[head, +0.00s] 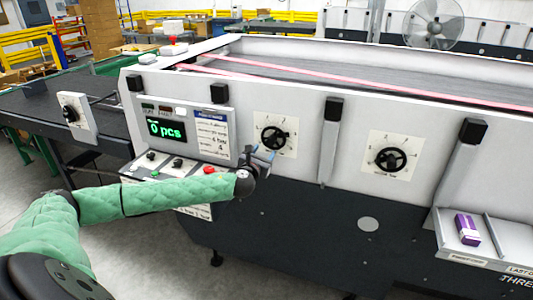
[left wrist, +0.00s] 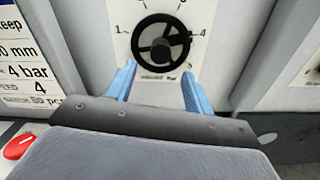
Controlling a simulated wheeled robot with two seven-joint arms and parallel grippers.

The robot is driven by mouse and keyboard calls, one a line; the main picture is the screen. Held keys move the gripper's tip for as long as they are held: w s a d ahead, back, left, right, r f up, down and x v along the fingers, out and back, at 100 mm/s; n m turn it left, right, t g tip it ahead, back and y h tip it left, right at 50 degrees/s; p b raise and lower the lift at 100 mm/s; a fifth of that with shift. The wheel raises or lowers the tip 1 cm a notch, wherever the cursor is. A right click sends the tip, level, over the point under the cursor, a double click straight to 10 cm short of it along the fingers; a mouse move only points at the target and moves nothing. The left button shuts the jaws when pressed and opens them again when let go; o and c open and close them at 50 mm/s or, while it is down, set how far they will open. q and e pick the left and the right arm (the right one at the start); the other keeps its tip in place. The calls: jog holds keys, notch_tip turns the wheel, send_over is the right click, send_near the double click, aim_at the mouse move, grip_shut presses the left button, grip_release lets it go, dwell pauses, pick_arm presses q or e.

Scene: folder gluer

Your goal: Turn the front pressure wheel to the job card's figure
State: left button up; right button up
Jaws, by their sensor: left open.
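A black handwheel (head: 274,138) sits on a white numbered plate on the machine's front panel. It also shows in the left wrist view (left wrist: 161,39), where 1, 4 and 5 can be made out around it; its exact setting is unclear. A second, similar wheel (head: 391,160) is farther right. The job card (head: 211,133) is on the control panel; the left wrist view shows its edge (left wrist: 28,70) with "4 bar" and a 4 below. My left gripper (head: 263,154) is open and empty, just below the nearer wheel, its blue fingers pointing at it. My right gripper is out of view.
The control panel has a green display (head: 166,129) reading 0 pcs and a red button (head: 209,170) close to my left wrist. Black-topped brackets (head: 331,135) stand out between the wheels. A purple box (head: 467,229) lies in a tray at the right.

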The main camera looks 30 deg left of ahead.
pick_arm(q)
jog(key=shift+v, duration=0.95)
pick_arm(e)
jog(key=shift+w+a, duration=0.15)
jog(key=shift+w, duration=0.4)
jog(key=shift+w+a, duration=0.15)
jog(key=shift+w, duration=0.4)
